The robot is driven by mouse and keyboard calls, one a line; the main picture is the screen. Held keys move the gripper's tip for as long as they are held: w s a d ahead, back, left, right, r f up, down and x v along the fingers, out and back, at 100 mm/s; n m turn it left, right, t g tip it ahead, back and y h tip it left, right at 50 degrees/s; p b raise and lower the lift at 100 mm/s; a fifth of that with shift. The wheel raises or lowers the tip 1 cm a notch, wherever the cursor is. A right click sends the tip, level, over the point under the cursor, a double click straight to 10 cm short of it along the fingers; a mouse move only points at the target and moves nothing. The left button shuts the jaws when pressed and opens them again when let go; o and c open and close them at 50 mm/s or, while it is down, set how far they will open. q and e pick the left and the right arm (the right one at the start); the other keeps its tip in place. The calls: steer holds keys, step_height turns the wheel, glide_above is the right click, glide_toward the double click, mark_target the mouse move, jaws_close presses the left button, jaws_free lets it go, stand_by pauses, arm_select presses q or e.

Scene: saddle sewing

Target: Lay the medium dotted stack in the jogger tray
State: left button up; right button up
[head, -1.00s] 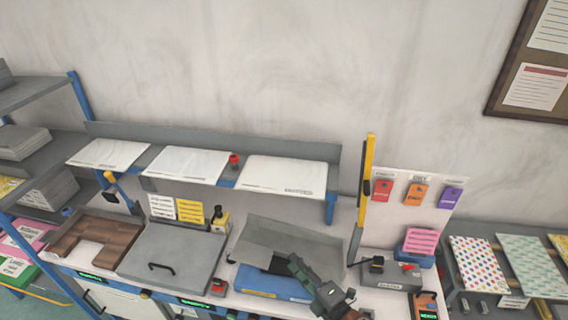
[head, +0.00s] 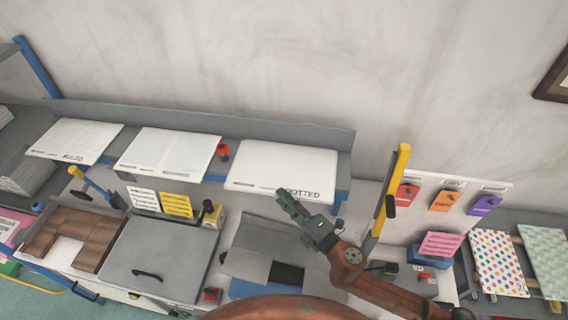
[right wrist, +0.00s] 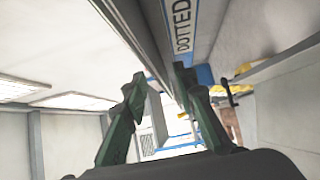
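The dotted stack (head: 284,168) is a flat white stack labelled DOTTED, on the right end of the wall shelf. My right gripper (head: 290,204) is at its front edge, beside the label. In the right wrist view its two green fingers (right wrist: 160,88) stand apart with no stack clearly held between them, and the DOTTED label (right wrist: 182,25) shows close ahead. Whether a finger touches the stack I cannot tell. A tilted grey tray on a blue base (head: 262,250), apparently the jogger, stands below, partly hidden by my arm. My left gripper is out of view.
Two more white stacks lie on the shelf, one labelled RULED (head: 75,140) and one in the middle (head: 168,153). A red knob (head: 223,151) sits beside the dotted stack. A yellow upright lever (head: 391,195) stands right of my gripper.

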mark_target(273, 187)
steer(key=p+x, duration=0.1)
steer(key=x, duration=0.4)
steer(key=shift+w+r, duration=0.1)
steer(key=shift+r, duration=0.1)
steer(key=shift+w+a, duration=0.15)
steer(key=c, duration=0.4)
jaws_close()
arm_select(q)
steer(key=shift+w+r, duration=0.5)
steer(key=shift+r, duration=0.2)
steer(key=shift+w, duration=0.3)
